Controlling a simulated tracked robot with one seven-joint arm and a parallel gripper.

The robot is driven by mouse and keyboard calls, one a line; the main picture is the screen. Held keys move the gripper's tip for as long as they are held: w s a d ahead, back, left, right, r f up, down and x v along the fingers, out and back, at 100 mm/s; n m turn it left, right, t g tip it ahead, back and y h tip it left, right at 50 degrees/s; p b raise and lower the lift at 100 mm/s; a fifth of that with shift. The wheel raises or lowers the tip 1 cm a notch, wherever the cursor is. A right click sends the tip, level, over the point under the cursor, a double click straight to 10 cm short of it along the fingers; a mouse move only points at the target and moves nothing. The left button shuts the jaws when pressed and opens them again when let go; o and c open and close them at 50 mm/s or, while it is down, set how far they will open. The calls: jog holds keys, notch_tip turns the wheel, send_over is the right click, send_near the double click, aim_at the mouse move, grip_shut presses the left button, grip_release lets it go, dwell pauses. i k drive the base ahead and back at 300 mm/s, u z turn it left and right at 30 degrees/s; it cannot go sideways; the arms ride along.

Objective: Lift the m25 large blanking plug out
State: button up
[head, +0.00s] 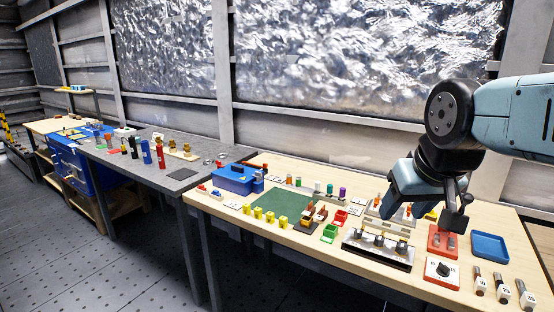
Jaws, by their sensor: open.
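My gripper (427,212) hangs above the right part of the wooden bench, fingers down and apart, with nothing seen between them. Below and beside it a red block (434,246) holds small grey metal pieces. To the left, a long dark fixture (352,249) carries several metal and black round fittings. I cannot tell which piece is the M25 large blanking plug; the parts are too small to read. My gripper hides part of the bench behind it.
Green and red bins (330,233), a green mat (280,208) and a blue toolbox (238,180) are further left. The bench is crowded around my gripper.

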aim_at(400, 247)
jog(key=u, duration=0.5)
jog(key=k, duration=1.25)
jog(key=z, duration=1)
jog(key=i, duration=1)
jog(key=u, duration=0.05)
